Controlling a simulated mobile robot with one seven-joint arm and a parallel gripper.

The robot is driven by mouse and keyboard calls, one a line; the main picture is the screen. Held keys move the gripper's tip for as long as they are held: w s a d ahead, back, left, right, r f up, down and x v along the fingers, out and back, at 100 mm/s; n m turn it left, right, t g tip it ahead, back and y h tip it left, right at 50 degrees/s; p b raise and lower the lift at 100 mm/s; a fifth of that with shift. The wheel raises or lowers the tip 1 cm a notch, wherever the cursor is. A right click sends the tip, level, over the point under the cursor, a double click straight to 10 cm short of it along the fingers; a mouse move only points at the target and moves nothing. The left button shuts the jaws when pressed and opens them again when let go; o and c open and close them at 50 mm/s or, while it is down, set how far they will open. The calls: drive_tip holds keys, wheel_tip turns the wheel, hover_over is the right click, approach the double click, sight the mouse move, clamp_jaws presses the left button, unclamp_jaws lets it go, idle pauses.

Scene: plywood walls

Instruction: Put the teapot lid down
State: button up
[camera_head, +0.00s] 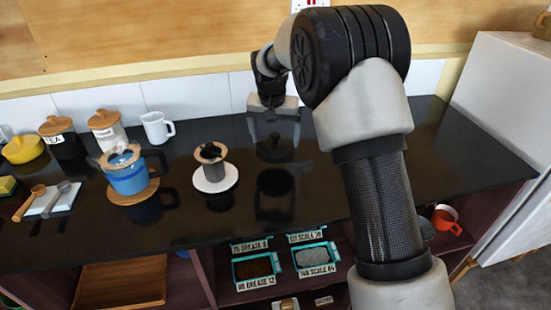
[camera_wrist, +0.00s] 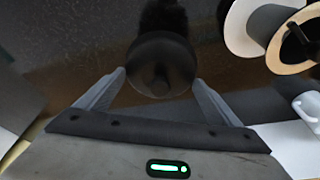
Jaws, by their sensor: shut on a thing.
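The teapot lid (camera_head: 275,150) is dark and round, with a knob on top, and is hard to make out against the black counter. My gripper (camera_head: 274,136) points down over the lid at the back middle of the counter. In the wrist view the lid (camera_wrist: 160,62) lies between the two fingertips of my gripper (camera_wrist: 158,80), which is shut on it. A dark shape shows below the lid in the glossy counter and looks like its reflection. I cannot tell whether the lid touches the counter.
The black counter (camera_head: 330,205) is clear around the lid. To the left stand a wood-collared dripper on a white saucer (camera_head: 222,184), a blue pot (camera_head: 128,178), a white mug (camera_head: 157,128) and lidded jars (camera_head: 108,132). The tiled wall (camera_head: 210,92) is close behind.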

drive_tip(key=shift+f, duration=3.05)
